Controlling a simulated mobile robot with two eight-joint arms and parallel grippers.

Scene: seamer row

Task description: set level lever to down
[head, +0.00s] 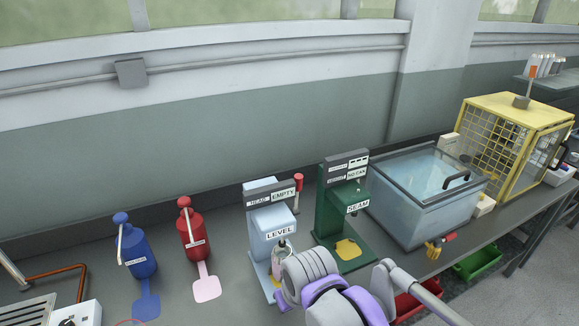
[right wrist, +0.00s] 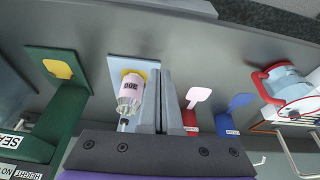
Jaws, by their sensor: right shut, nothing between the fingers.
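The level station (head: 280,232) is a light blue machine labelled LEVEL, with a grey head panel reading HEAD EMPTY. Its lever (head: 299,183) has a red knob and stands upright, knob high, at the machine's right side. I cannot make the lever out in the right wrist view. A pink-labelled can (right wrist: 130,92) is at the station's yellow pad in the right wrist view. My right gripper (right wrist: 160,74) is shut and empty, its fingers beside the can in that view. In the head view my right arm hides its fingers. My left gripper is not in view.
The green SEAM machine (head: 335,205) stands to the right, then a water tank (head: 425,205) and a yellow cage (head: 510,140). Green (head: 477,262) and red (head: 408,305) bins sit below the bench's front edge.

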